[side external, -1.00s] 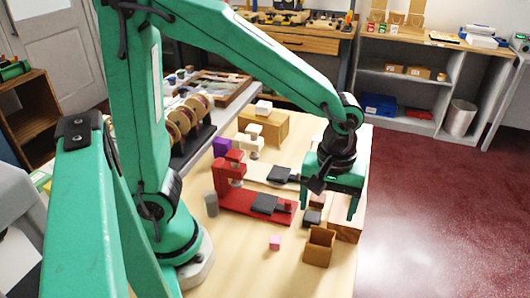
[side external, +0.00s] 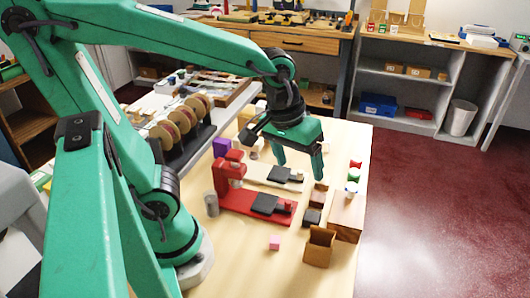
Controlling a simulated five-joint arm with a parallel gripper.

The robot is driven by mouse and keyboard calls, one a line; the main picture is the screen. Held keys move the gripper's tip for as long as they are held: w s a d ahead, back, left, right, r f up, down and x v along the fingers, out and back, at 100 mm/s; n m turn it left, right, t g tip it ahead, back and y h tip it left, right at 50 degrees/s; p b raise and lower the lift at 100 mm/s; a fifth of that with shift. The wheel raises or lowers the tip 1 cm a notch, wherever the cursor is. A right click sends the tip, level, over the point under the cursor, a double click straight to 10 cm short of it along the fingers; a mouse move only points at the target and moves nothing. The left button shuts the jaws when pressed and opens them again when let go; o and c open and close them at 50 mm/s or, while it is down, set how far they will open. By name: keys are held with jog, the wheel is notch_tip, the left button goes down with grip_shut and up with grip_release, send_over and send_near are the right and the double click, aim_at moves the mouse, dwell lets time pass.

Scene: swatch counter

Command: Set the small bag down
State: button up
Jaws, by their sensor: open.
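My gripper (side external: 299,171) is open, its two green fingers spread and pointing down with nothing between them. It hangs above the counter, over the back of the pale and red stands. A small brown piece (side external: 319,195) stands on the counter below and to the right of the fingers, apart from them. A small dark grey piece (side external: 312,217) sits just in front of it. I cannot tell for sure which of these is the small bag; both are too small to read clearly.
An open brown box (side external: 319,248) stands at the front right. A red stand (side external: 232,200), a grey cylinder (side external: 211,204) and a pink cube (side external: 274,243) are left. The front counter is mostly clear.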

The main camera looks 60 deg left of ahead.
jog(key=s+a+r+m+t, duration=0.2)
jog(key=s+a+r+m, duration=0.1)
jog(key=s+a+m, duration=0.1)
jog(key=shift+s+a+t+y, duration=0.3)
jog(key=shift+s+a+t, duration=0.1)
jog(key=shift+a, duration=0.4)
dwell(0.7)
